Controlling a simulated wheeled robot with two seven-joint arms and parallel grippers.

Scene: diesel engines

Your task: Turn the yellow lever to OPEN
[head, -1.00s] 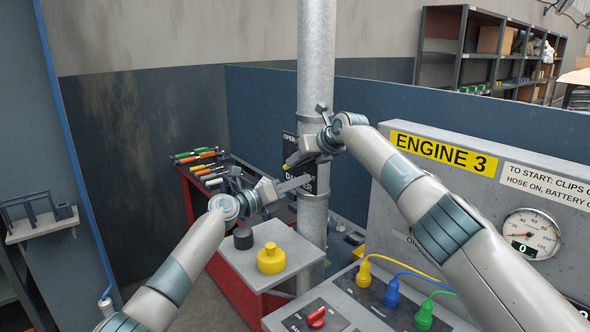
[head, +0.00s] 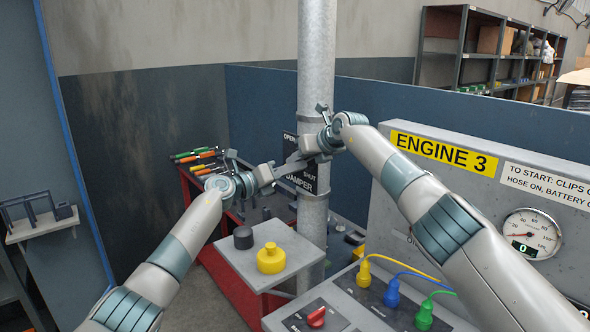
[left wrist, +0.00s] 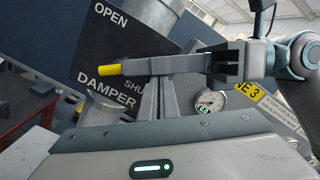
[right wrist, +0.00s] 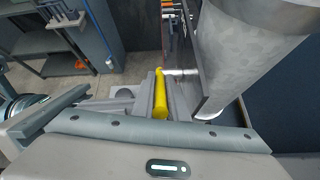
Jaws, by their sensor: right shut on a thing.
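The yellow lever (left wrist: 116,70) shows in the left wrist view in front of the black damper plate (left wrist: 105,40), across the area between the words OPEN and SHUT and nearer SHUT. It also shows in the right wrist view (right wrist: 160,97), between the fingers of my right gripper (right wrist: 160,100), which is shut on it. In the head view the lever is hidden behind my grippers, and the plate (head: 308,183) is partly covered. My left gripper (head: 294,166) is beside the right one in front of the plate. Its fingers (left wrist: 158,100) look close together and empty.
A vertical grey pipe (head: 315,60) stands behind the grippers. The engine console (head: 380,310) with coloured plugs is at the lower right. A red tool bench (head: 200,190) stands behind left.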

